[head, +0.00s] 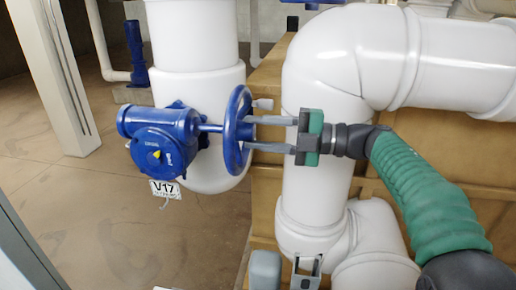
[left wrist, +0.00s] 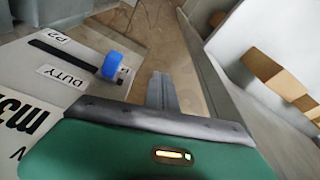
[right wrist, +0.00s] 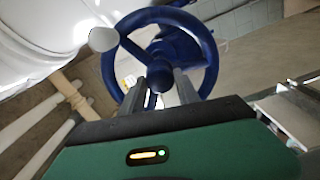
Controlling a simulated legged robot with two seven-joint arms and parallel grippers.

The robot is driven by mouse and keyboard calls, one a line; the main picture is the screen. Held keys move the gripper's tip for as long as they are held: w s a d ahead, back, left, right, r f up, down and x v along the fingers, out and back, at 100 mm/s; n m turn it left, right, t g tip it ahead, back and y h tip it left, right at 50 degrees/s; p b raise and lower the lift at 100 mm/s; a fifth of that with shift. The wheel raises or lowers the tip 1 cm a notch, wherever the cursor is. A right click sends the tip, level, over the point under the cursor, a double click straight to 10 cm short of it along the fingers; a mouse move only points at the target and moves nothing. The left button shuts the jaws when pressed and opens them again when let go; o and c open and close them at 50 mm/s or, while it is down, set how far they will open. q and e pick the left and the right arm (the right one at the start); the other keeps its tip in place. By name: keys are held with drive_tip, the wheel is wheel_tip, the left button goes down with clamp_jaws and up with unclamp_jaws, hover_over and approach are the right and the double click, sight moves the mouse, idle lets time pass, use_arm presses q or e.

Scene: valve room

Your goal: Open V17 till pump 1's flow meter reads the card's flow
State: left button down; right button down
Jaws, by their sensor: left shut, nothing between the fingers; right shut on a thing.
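The blue valve has a gearbox (head: 158,137) with a yellow pointer and a V17 tag (head: 165,188) hanging below it. Its blue handwheel (head: 234,132) faces right and also shows in the right wrist view (right wrist: 205,50). My right gripper (head: 250,133) is shut on the handwheel, its fingers reaching the wheel's middle on either side of the hub. A pale knob (right wrist: 103,39) sticks out from the rim. My left gripper (left wrist: 163,88) is shut and empty, beside a pale panel (left wrist: 60,90) marked "DUTY", "P2" and a cut-off "m3". No flow reading is legible.
Thick white pipes (head: 330,75) stand right of and behind the wheel, close to my right arm. A blue knob (left wrist: 112,65) sits by a dark slot on the panel. A pale post (head: 58,80) stands at left. The floor (head: 75,195) left of the valve is clear.

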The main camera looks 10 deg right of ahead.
drive_tip(key=shift+f+n+b, duration=0.25)
drive_tip(key=shift+n+b, duration=0.65)
drive_tip(key=c, duration=0.9)
unclamp_jaws()
drive_tip(key=shift+d+r, duration=0.1)
drive_tip(key=shift+d, duration=0.1)
drive_tip(key=b+v, duration=0.2)
drive_tip(key=v, duration=1.4)
drive_tip(key=shift+d+b, duration=0.3)
drive_tip(key=shift+d, duration=0.05)
drive_tip(key=shift+s, duration=0.1)
